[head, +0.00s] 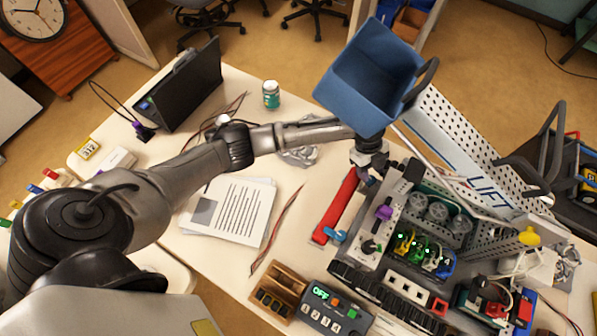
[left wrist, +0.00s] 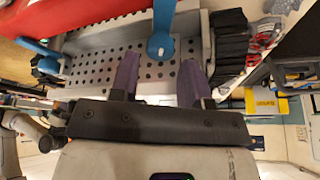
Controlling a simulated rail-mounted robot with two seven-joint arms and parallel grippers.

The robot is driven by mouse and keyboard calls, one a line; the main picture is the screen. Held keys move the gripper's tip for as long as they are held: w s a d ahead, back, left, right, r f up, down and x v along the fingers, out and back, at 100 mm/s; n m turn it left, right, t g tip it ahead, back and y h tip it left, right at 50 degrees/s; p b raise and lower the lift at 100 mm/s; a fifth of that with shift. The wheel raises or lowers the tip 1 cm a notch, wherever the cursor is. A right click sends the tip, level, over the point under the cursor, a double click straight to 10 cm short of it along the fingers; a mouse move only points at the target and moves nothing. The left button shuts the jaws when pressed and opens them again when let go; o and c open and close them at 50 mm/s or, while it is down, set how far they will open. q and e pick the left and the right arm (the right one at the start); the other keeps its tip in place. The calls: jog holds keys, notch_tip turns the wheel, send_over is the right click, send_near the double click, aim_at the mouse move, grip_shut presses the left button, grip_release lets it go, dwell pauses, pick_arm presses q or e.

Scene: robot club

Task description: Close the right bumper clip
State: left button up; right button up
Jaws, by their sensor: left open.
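My left gripper (head: 366,176) reaches in under the blue bin, at the far end of the red bumper (head: 338,207) on the club robot. It is open: in the left wrist view its two purple fingers (left wrist: 158,62) stand apart. A blue clip lever (left wrist: 162,24) with a round pivot stands just ahead of the gap between them, over a perforated metal plate. I cannot tell whether a finger touches it. Another blue clip (head: 336,235) sits by the bumper's near end. The far clip is hidden in the head view. My right gripper is not in view.
A blue bin (head: 368,75) overhangs my left gripper. The club robot (head: 405,225) carries wiring and wheels. Bare tabletop lies left of the bumper.

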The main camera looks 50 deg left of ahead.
pick_arm(q)
jog(key=v, duration=0.5)
jog(key=s+d+n+t+p, duration=0.1)
jog(key=s+d+n+p, duration=0.25)
jog(key=s, duration=0.35)
jog(key=s+d+n+p, duration=0.2)
jog(key=s+d+p, duration=0.1)
jog(key=s+p, duration=0.3)
jog(key=s+a+r+n+t+y+p, duration=0.1)
jog(key=s+r+n+p, duration=0.2)
jog(key=s, duration=0.4)
jog(key=s+a+r+n+t+y+p, duration=0.1)
jog(key=s+a+r+n+p, duration=0.1)
jog(key=s, duration=0.5)
jog(key=shift+a+r+n+t+p, duration=0.3)
jog(key=shift+r+n+p, duration=0.4)
jog(key=shift+r+n, duration=0.8)
jog(key=shift+o, duration=0.3)
jog(key=shift+f, duration=0.2)
jog(key=shift+o, duration=1.2)
